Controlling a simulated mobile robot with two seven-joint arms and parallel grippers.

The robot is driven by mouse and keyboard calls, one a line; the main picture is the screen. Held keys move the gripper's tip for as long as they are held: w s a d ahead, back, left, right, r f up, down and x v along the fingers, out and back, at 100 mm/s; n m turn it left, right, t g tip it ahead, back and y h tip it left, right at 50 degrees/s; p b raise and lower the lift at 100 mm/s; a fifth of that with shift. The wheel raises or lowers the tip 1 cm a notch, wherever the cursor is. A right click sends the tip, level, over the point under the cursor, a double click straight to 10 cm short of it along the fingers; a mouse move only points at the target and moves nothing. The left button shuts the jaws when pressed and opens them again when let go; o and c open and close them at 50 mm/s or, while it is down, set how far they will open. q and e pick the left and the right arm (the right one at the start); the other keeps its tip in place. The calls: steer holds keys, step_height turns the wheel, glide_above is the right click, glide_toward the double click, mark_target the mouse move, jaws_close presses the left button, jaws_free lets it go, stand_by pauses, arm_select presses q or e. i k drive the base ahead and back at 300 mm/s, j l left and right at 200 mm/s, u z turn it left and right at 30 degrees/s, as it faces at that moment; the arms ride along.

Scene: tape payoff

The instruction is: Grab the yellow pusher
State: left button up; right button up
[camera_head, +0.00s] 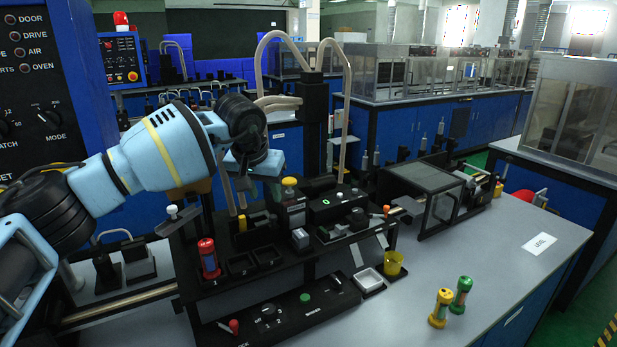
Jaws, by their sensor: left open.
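A yellow-ended cylinder (440,308) stands upright on the grey bench at the lower right, and it may be the yellow pusher. A small yellow peg (242,223) and a yellow knob (289,182) also show on the black station, so I cannot tell for certain which is meant. My left gripper (236,208) points down above the back left of the black station. It is open, with its thin fingers near the small yellow peg and well left of the yellow-ended cylinder. No held thing shows. My right gripper is not in view.
A similar green cylinder (460,295) stands close beside the yellow-ended one. A red cylinder (209,258) stands at the station's left. A yellow cup (393,264) and white tray (368,280) sit at its right. A clear-covered unit (425,195) stands behind. The right bench is mostly clear.

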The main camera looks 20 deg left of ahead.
mark_target(243, 229)
steer(key=k, duration=1)
